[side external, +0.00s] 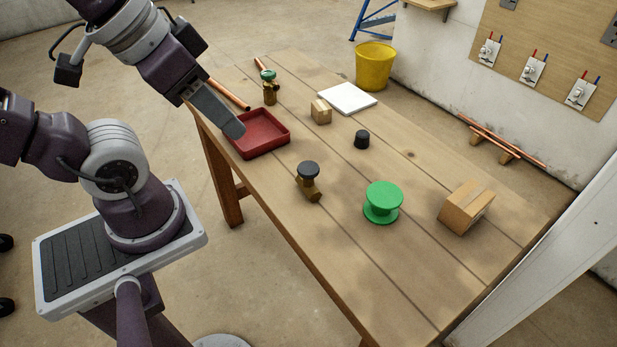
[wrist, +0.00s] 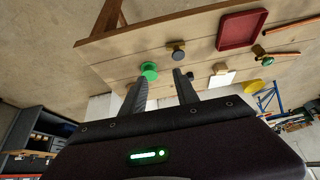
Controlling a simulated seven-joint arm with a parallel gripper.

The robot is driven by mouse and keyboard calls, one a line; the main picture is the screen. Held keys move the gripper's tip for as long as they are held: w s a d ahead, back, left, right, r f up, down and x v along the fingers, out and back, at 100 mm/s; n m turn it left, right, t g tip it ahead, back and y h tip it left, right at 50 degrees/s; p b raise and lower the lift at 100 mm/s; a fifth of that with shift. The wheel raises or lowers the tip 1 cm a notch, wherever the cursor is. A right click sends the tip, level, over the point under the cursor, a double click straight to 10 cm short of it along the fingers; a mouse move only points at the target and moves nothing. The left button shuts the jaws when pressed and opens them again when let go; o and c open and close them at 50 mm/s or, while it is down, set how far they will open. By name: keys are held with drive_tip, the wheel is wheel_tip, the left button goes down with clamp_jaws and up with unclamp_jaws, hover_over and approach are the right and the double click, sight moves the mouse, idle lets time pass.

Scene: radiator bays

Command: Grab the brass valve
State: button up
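A valve with a black round knob and a brass angled body (side external: 313,191) lies on the wooden table, in front of the red tray. It also shows in the wrist view (wrist: 178,55), beyond the fingers. A second valve with a green knob and a darker brass body (side external: 270,97) stands at the table's far end; the wrist view has it at the right (wrist: 258,51). My gripper (side external: 236,128) is high at the table's left edge, overlapping the red tray in the side view. Its two fingers are apart and empty in the wrist view (wrist: 160,76).
The red tray (side external: 285,138), green spool (side external: 383,200), black cap (side external: 362,139), small box (side external: 321,113), larger box (side external: 466,207), white tile (side external: 348,97) and copper pipes (side external: 229,94) lie on the table (side external: 420,260). Bare wood surrounds the black-knobbed valve.

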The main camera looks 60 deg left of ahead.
drive_tip(key=o, duration=0.7)
drive_tip(key=shift+o, duration=0.2)
drive_tip(key=m+y, duration=1.5)
drive_tip(key=m, duration=0.4)
hover_over(307, 177)
drive_tip(key=s, duration=0.6)
wheel_tip(307, 177, down, 19)
drive_tip(key=w+d+f+m+t, duration=0.1)
drive_tip(key=f+m+t, duration=0.1)
drive_tip(key=w+d+f+m+t+h, duration=0.1)
drive_tip(key=f+m+t, duration=0.1)
drive_tip(key=m, duration=0.1)
drive_tip(key=w+d+f+m+t, duration=0.1)
drive_tip(key=f+m+t, duration=0.1)
drive_tip(key=shift+w+d+f+h, duration=0.15)
drive_tip(key=shift+f+h, duration=0.15)
drive_tip(key=shift+f, duration=0.05)
drive_tip(key=x, duration=0.7)
drive_tip(key=shift+r, duration=0.3)
